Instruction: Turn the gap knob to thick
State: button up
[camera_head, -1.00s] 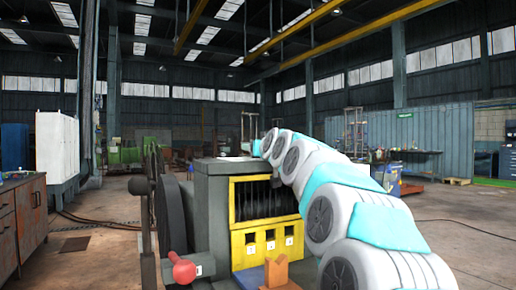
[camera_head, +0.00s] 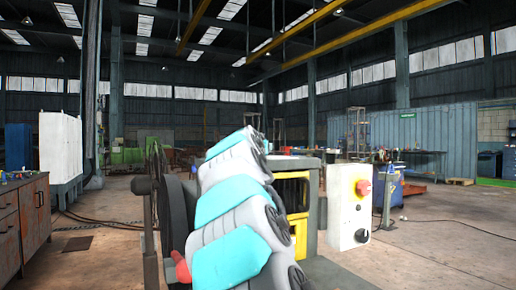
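The grey machine (camera_head: 300,162) with a yellow-framed front (camera_head: 302,226) stands in the middle, largely covered by my arm. A white control box (camera_head: 340,206) stands at its right. The box carries a red button on a yellow base (camera_head: 363,188) and a dark round knob (camera_head: 361,236) below it. I cannot tell whether this is the gap knob, and no thick mark is readable. A red lever knob (camera_head: 180,268) shows at the machine's lower left, partly hidden. My arm reaches over the machine's left and top; my gripper is not visible.
A dark wheel (camera_head: 173,215) stands at the machine's left. A workbench (camera_head: 22,222) is at the far left, with a white cabinet (camera_head: 60,148) behind. The floor right of the control box is largely clear, with a thin post (camera_head: 388,197) beyond it.

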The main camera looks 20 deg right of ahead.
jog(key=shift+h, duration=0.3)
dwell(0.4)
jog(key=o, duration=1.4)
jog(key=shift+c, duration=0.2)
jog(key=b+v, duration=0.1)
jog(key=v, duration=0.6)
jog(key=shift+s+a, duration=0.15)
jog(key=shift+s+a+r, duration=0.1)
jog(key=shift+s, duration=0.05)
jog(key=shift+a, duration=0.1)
